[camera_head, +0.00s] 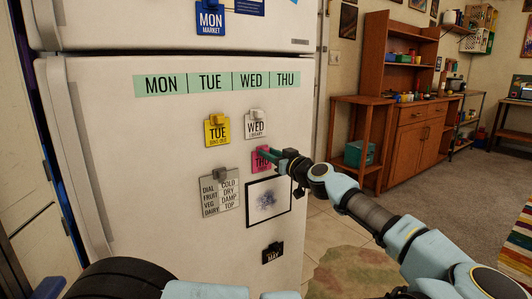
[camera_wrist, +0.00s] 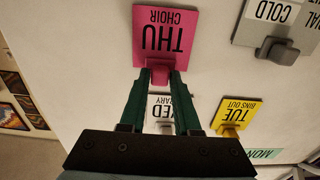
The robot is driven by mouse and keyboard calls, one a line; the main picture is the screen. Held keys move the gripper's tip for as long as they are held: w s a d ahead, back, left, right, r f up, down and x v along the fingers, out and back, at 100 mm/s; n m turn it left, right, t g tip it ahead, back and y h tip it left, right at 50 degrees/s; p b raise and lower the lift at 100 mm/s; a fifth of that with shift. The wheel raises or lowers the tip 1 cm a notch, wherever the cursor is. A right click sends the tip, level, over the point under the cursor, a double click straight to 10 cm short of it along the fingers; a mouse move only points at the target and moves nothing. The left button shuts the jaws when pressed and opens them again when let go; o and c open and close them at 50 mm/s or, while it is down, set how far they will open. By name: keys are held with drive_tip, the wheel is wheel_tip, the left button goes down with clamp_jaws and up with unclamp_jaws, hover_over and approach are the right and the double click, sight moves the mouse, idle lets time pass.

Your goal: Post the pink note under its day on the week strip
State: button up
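The pink note (camera_wrist: 163,30) reads THU CHOIR and looks upside down in the wrist view. In the head view it (camera_head: 260,160) is on the lower fridge door, below the white WED note and partly hidden by my gripper (camera_head: 274,154). The green fingers of my gripper (camera_wrist: 161,76) are on both sides of the note's pink knob and appear closed on it. I cannot tell whether the note touches the door. The green week strip (camera_head: 217,82) reads MON, TUE, WED, THU along the top of this door.
A yellow TUE note (camera_head: 217,131) and white WED note (camera_head: 256,126) hang under the strip. A blue MON note (camera_head: 210,18) is on the upper door. A grey list (camera_head: 220,192), framed picture (camera_head: 268,201) and black clip (camera_head: 272,253) are lower. Door below THU is bare.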

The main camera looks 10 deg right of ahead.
clamp_jaws()
idle(0.3)
drive_tip(key=shift+b+v, duration=1.1)
drive_tip(key=shift+v, duration=1.4)
